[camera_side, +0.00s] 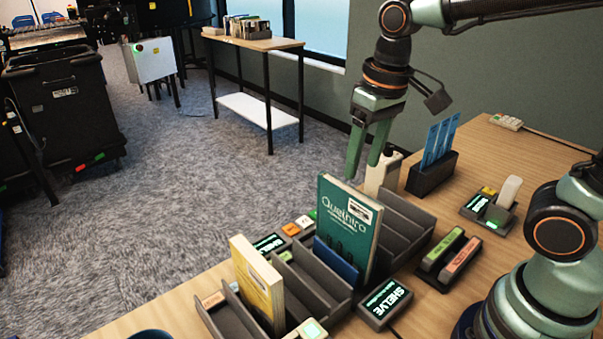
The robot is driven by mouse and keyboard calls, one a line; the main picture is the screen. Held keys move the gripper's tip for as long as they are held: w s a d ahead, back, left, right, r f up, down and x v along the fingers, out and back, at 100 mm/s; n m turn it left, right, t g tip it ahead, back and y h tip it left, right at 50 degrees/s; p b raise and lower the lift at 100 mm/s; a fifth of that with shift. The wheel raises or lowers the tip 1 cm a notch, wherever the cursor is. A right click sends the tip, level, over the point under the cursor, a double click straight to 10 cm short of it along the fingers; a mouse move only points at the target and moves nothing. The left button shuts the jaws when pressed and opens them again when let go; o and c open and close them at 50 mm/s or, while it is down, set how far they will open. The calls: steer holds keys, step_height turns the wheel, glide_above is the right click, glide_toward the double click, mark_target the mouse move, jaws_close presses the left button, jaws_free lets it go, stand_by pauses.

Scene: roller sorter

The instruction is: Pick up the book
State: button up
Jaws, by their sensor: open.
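A teal book (346,226) with the title "Quelhira" stands upright in a grey slotted rack (410,220) on the wooden table. A yellow book (257,284) stands in the rack's front-left part, leaning slightly. A blue item, perhaps a thin book (335,262), sits low in a slot beside the teal book. My gripper (364,168) is above and behind the teal book's top edge, fingers pointing down. It is open and holds nothing. Whether a finger lines up with the book in depth is hard to tell.
Display boxes reading "SHELVE" (384,301) sit against the rack. A white bottle (381,176) stands behind it, near my fingers. A dark holder with blue cards (432,168) and a device with a white handset (493,206) stand on the right. A black bin (62,110) is on the carpet.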

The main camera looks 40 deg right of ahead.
mark_target(345, 220)
steer(key=shift+w+a+f+g, duration=0.25)
steer(key=shift+a+g, duration=0.15)
steer(key=shift+a, duration=0.15)
steer(key=shift+w+a+f+g, duration=0.25)
steer(key=shift+a+g, duration=0.15)
steer(key=shift+a, duration=0.1)
steer(key=shift+f, duration=0.25)
step_height(345, 220, down, 12)
steer(key=shift+r, duration=0.2)
jaws_close()
stand_by(0.7)
